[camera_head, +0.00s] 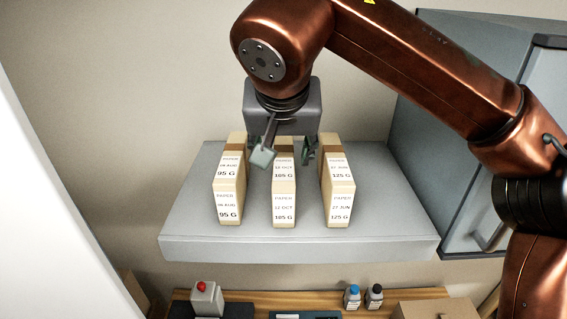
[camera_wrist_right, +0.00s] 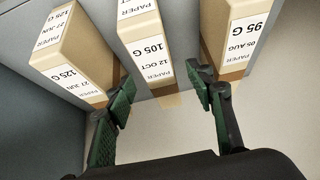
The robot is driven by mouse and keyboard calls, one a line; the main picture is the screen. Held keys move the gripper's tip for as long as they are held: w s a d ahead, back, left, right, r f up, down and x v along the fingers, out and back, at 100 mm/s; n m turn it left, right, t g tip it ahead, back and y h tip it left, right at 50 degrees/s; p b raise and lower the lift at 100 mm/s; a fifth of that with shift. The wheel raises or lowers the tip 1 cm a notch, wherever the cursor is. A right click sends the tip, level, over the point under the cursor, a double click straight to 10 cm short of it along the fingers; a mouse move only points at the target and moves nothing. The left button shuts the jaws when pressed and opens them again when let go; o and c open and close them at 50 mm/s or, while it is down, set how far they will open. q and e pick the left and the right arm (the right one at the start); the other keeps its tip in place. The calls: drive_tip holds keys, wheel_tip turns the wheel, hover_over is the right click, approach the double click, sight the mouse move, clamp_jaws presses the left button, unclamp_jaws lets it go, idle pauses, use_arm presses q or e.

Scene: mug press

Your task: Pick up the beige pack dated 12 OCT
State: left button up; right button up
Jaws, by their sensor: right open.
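The beige pack dated 12 OCT (camera_head: 284,200), labelled 105 G, stands in the middle of a row of three packs on a grey shelf (camera_head: 390,235). My right gripper (camera_head: 286,155) is open above the back part of this pack, coming from behind and above. In the right wrist view, the 12 OCT pack (camera_wrist_right: 145,45) lies ahead between the two green fingertips (camera_wrist_right: 160,95), with no finger seen touching it. My gripper hides part of the pack's back end in the head view. My left gripper is not in view.
A beige pack of 95 G dated AUG (camera_head: 230,200) stands to the left, and a 125 G pack dated 27 JUN (camera_head: 339,200) to the right, with narrow gaps. A grey cabinet (camera_head: 480,120) is at right. Below, a wooden bench holds a red button box (camera_head: 207,298) and small bottles (camera_head: 352,297).

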drive_tip(key=shift+w+f, duration=0.1)
drive_tip(key=shift+f, duration=0.3)
drive_tip(key=shift+w+f, duration=0.1)
drive_tip(key=shift+f, duration=0.3)
drive_tip(key=shift+w+f, duration=0.2)
drive_tip(key=shift+f, duration=0.1)
drive_tip(key=p+x, duration=0.1)
drive_tip(key=x, duration=0.2)
drive_tip(key=shift+w+d+f, duration=0.1)
drive_tip(key=shift+w+f, duration=0.1)
drive_tip(key=shift+f, duration=0.15)
drive_tip(key=shift+w+f+p, duration=0.2)
drive_tip(key=shift+f+p, duration=0.1)
drive_tip(key=shift+f, duration=0.2)
drive_tip(key=shift+c, duration=0.5)
drive_tip(key=c, duration=0.3)
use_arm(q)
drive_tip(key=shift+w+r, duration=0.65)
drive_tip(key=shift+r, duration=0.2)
use_arm(e)
clamp_jaws()
